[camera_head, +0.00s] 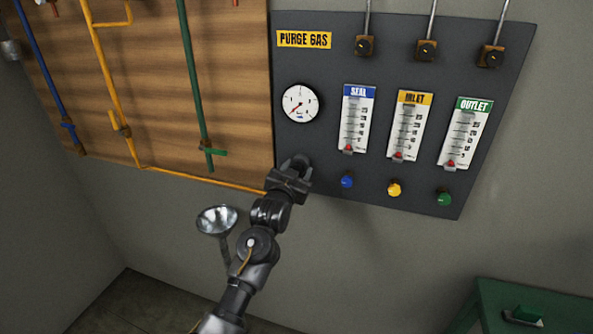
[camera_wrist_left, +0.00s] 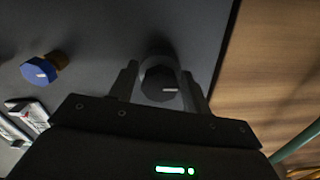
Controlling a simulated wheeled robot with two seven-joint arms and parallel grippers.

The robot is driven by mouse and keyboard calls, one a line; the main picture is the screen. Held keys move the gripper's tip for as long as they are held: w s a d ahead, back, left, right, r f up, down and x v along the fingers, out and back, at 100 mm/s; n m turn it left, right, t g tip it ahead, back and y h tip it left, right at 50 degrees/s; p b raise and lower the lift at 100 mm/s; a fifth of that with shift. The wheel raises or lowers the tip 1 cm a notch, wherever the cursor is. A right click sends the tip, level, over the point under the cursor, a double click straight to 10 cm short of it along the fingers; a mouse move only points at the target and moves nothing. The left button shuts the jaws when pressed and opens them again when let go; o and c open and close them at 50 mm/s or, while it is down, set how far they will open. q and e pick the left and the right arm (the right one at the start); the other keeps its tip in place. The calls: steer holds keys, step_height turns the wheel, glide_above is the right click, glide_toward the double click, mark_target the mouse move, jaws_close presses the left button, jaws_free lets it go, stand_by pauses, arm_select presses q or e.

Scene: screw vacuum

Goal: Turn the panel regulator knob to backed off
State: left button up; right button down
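The panel regulator knob is a dark, faceted knob (camera_wrist_left: 160,84) with a white pointer mark. In the left wrist view the mark points right in the picture. My left gripper (camera_wrist_left: 159,75) has one finger on each side of the knob. I cannot tell whether the fingers touch it. In the head view my left gripper (camera_head: 301,166) is at the lower left of the dark purge gas panel (camera_head: 330,60), below the round gauge (camera_head: 300,103), and mostly hides the knob. The gauge's red needle points to the lower left. My right gripper is not in view.
Blue (camera_head: 347,181), yellow (camera_head: 394,190) and green (camera_head: 444,199) knobs sit right of my gripper, below the flow meters (camera_head: 406,125). A wooden board (camera_head: 230,60) with pipes is on the left. A metal funnel (camera_head: 216,219) stands below. A green table (camera_head: 540,300) is at the lower right.

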arm_select(q)
steer(key=shift+o, duration=0.9)
steer(key=b+v, duration=0.2)
steer(key=v, duration=0.8)
steer(key=shift+s+b, duration=0.3)
steer(key=shift+s, duration=0.1)
steer(key=shift+a+r, duration=0.1)
